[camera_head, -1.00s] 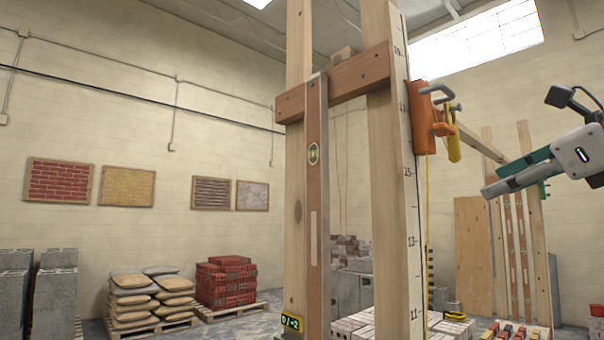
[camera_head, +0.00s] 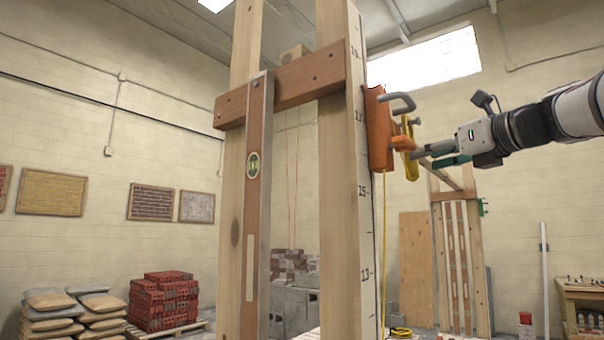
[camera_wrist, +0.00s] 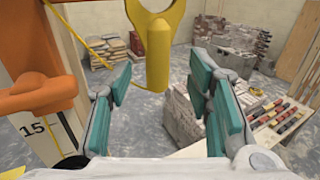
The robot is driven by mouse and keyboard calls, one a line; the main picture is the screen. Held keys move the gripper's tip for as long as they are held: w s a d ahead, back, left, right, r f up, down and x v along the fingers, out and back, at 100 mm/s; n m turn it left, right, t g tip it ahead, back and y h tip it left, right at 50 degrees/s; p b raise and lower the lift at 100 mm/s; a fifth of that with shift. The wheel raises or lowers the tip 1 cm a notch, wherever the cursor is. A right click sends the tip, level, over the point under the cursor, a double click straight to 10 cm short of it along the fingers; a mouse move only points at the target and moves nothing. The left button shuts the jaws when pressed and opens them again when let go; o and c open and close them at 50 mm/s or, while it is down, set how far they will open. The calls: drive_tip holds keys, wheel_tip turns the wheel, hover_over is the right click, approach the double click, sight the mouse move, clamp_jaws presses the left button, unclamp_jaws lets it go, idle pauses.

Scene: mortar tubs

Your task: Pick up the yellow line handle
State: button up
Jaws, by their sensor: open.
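The yellow line handle (camera_head: 410,152) hangs at the orange line block (camera_head: 379,130) on the right wooden post. In the wrist view the yellow handle (camera_wrist: 158,55) hangs upright, ahead of and between my open fingers, with its lower end near fingertip height in the picture. My gripper (camera_head: 437,155) comes in from the right, close to the handle, with its teal pads apart. In the wrist view my gripper (camera_wrist: 165,95) is empty. Whether a pad touches the handle cannot be told.
A grey clamp (camera_head: 403,103) sticks out above the handle. The ruled wooden post (camera_head: 358,230) stands just left of it. A yellow line (camera_head: 383,240) runs down beside the post.

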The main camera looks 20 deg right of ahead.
drive_tip(key=shift+w+a+p, duration=0.15)
drive_tip(key=shift+w+a, duration=0.05)
drive_tip(key=shift+w, duration=0.7)
drive_tip(key=shift+w+a+p, duration=0.1)
drive_tip(key=shift+w+a, duration=0.15)
drive_tip(key=shift+w, duration=0.6)
drive_tip(key=shift+w+a+p, duration=0.15)
drive_tip(key=shift+w+a, duration=0.05)
drive_tip(key=shift+w, duration=0.7)
clamp_jaws()
